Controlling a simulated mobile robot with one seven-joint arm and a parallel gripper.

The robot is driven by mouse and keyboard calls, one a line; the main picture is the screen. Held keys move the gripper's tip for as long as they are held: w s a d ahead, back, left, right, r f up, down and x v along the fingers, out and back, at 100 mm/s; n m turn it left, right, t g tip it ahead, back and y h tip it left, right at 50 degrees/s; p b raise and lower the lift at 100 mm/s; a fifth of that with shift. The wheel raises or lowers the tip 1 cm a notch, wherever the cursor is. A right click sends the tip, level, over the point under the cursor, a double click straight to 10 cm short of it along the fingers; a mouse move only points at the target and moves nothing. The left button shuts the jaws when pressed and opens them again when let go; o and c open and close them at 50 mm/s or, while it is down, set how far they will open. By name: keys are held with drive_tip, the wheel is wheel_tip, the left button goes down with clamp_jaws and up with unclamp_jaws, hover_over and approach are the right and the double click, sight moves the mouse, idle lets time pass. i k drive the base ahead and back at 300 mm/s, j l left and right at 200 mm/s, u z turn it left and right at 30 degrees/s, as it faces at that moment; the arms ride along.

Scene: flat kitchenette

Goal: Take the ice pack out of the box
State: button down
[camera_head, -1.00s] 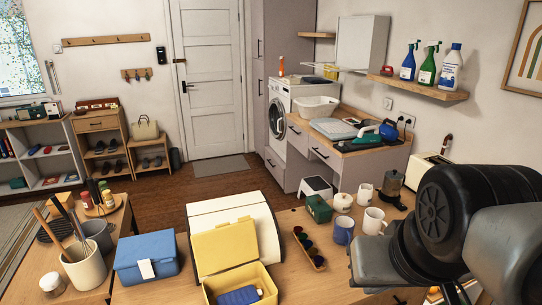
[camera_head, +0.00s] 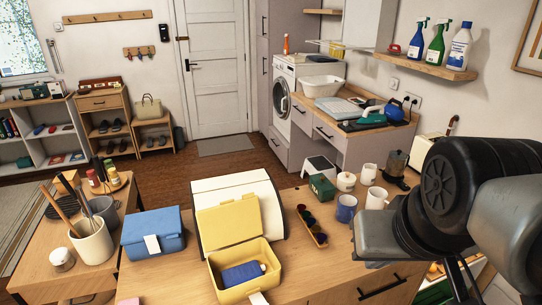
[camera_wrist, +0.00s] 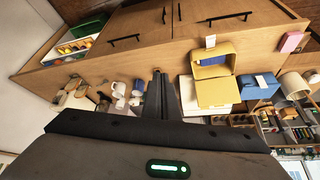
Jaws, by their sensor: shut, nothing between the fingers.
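The yellow box (camera_head: 222,285) stands on the wooden counter with its lid (camera_head: 228,221) raised toward the back. The ice pack (camera_head: 243,273), a dark blue block with a pale cap, lies inside it. In the wrist view the open box (camera_wrist: 197,72) is right of my fingers, with the blue ice pack (camera_wrist: 214,60) partly visible inside. My gripper (camera_wrist: 160,74) is shut and empty, apart from the box. In the head view my arm is at the right edge, and the fingertips cannot be made out.
A blue closed box (camera_head: 153,234) stands left of the yellow one, and a white bread-bin-like box (camera_head: 275,218) is behind it. A tray of dark round items (camera_head: 312,226), mugs (camera_head: 346,208) and a green box (camera_head: 321,187) stand right. Bare counter (camera_head: 310,270) lies right of the yellow box.

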sight(237, 276)
drive_tip(key=j+u, duration=0.15)
drive_tip(key=u, duration=0.25)
drive_tip(key=i+j+u, duration=0.15)
drive_tip(key=u, duration=0.2)
